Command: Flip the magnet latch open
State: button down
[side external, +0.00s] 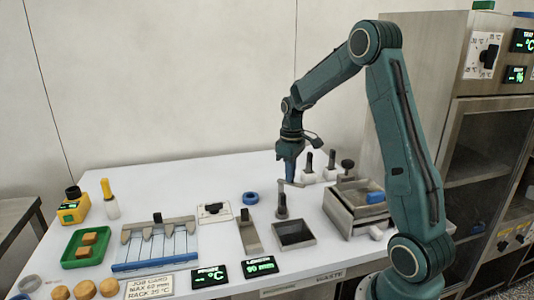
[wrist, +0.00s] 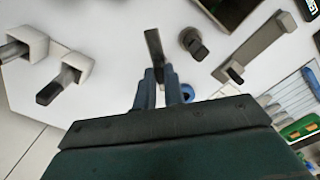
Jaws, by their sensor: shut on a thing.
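My gripper (side external: 288,170) hangs over the back middle of the white table. In the wrist view its blue fingers (wrist: 160,88) are closed on a flat grey metal bar (wrist: 153,45). The bar (side external: 291,184) shows below the fingertips in the side view, held above the table. I cannot tell for sure which part is the magnet latch. A metal strip with a dark knob (side external: 249,236) lies left of the gripper; it also shows in the wrist view (wrist: 258,43). A small round-based post with a dark top (side external: 282,209) stands below the gripper, apart from it.
Two white blocks with dark handles (side external: 308,174) stand right of the gripper. A dark open tray (side external: 295,245) and a metal box (side external: 345,210) are nearby. A blue ring (side external: 250,198), a blue rack (side external: 155,265) and a green tray (side external: 68,262) lie left.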

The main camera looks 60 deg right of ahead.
jog(key=n, duration=0.3)
jog(key=d+n, duration=0.1)
jog(key=n, duration=0.2)
jog(key=w+d+n, duration=0.1)
jog(key=n, duration=0.2)
jog(key=shift+w+d, duration=0.1)
jog(key=shift+r+n, duration=0.1)
jog(key=shift+n, duration=0.2)
jog(key=c, duration=1.5)
grip_release()
notch_tip(320, 180, up, 14)
jog(key=shift+f, duration=0.15)
